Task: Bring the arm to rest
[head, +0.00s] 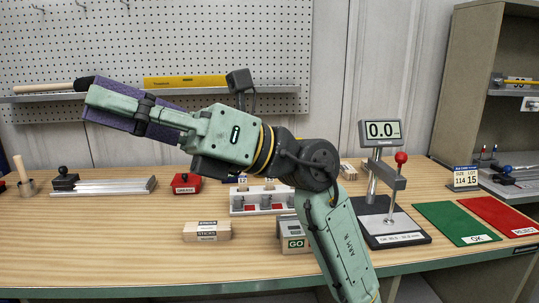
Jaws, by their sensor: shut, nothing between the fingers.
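My gripper (102,102) is at the upper left of the head view, raised above the bench and in front of the pegboard shelf. Its green fingers point left and look closed, with nothing seen held between them. Purple padding or plates show around the fingers. My arm reaches up from the lower right, bends in mid-view and runs left. The wooden workbench (120,250) lies below, with the gripper clear of its top.
A wooden labelled block (207,232), a GO gauge (293,245), a white tray (236,208) and a red box (186,185) stand on the bench. At right are a gauge display (381,132), green OK mat (457,224) and red REJECT mat (503,217). The front left is clear.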

